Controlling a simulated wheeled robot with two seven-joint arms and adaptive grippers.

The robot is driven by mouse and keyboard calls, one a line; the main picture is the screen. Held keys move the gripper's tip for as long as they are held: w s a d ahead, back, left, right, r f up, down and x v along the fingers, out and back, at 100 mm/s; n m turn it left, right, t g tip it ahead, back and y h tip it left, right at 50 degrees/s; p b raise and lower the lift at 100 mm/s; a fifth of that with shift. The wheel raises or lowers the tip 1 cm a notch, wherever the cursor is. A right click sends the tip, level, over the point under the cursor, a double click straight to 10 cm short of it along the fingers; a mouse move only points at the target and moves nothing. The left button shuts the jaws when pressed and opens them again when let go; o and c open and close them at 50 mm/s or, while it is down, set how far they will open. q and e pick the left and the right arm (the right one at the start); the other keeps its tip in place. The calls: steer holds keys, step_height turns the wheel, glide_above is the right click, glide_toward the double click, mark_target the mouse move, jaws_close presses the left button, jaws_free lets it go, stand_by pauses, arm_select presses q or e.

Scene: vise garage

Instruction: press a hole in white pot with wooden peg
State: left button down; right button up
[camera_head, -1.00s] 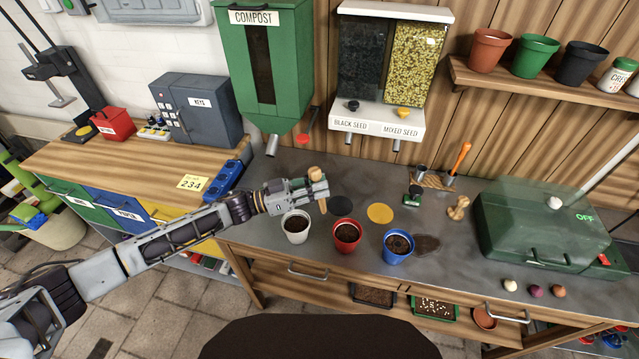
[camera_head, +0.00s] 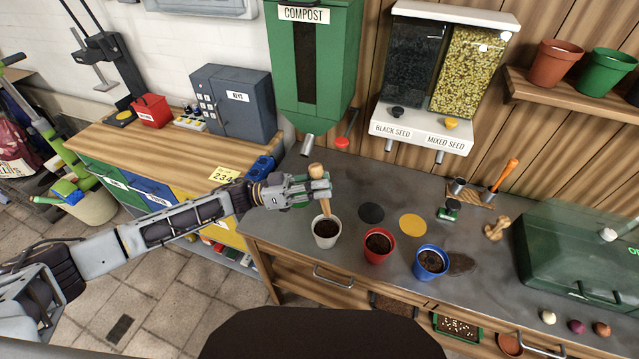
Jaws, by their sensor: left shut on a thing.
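The white pot (camera_head: 325,241), filled with dark soil, stands at the left end of the grey bench. My left gripper (camera_head: 319,187) is shut on the wooden peg (camera_head: 316,170), a light stick with a rounded knob on top. The peg points down, slightly tilted. Its lower end is at the far rim of the white pot in the picture, over or just above the soil; I cannot tell whether it touches. The fingers cover the peg's middle. My right gripper is out of view.
A red pot (camera_head: 378,247) and a blue pot (camera_head: 430,263), both with soil, stand close to the right. Behind lie a black disc (camera_head: 371,212) and a yellow disc (camera_head: 412,224). The compost dispenser's spout (camera_head: 308,145) hangs behind my gripper.

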arm_select(q)
steer(key=shift+w+a, duration=0.15)
steer(key=shift+f, duration=0.1)
steer(key=shift+f, duration=0.1)
steer(key=shift+f+b, duration=0.95)
steer(key=shift+b, duration=0.1)
step_height(320, 180, down, 4)
steer(key=b, duration=0.3)
steer(key=shift+r, duration=0.15)
stand_by(0.4)
